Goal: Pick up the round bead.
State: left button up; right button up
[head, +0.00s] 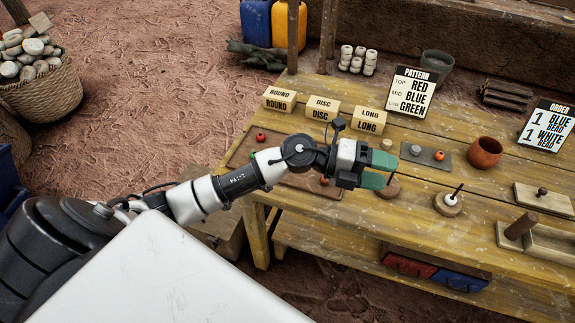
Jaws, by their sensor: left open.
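A small red round-looking bead (261,137) sits on a brown board (240,152) in front of the sign reading ROUND (279,100). Another small red piece (324,181) shows just left of my gripper, partly hidden, and its shape is unclear. An orange bead (439,155) and a grey piece (415,150) sit on a dark mat (458,163). My left gripper (380,171) is open, with green fingertips and nothing seen between them. It is over the table, right of the board. My arm hides part of the board. My right gripper is out of view.
Signs DISC (323,109) and LONG (369,120) stand behind the board. A clay cup (485,153), a wooden disc with a peg (448,203), a PATTERN card (412,91) and an ORDER card (547,126) are on the yellow table (413,222).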

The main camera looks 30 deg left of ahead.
pick_arm(q)
jog(key=w+a+f+m+g+y, duration=0.1)
jog(key=a+f+g+y, duration=0.15)
jog(key=a+y, duration=0.75)
jog(key=w+a+f+m+g+y, duration=0.15)
jog(key=a+g+y, duration=0.35)
jog(key=a, duration=0.9)
jog(key=shift+n+t+y, duration=0.25)
jog(key=shift+t+y, duration=0.15)
jog(key=shift+t, duration=0.35)
notch_tip(320, 180, down, 5)
jog(key=shift+d+f, duration=0.15)
jog(key=shift+f, duration=0.05)
notch_tip(320, 180, down, 5)
jog(key=shift+s+r+p, duration=0.1)
jog(key=shift+p, duration=0.7)
jog(key=shift+f, duration=0.4)
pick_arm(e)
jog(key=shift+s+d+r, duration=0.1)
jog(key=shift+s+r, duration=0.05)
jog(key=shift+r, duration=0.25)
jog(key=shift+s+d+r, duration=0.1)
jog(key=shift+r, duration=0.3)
pick_arm(q)
jog(key=shift+c, duration=0.3)
jog(key=c, duration=0.9)
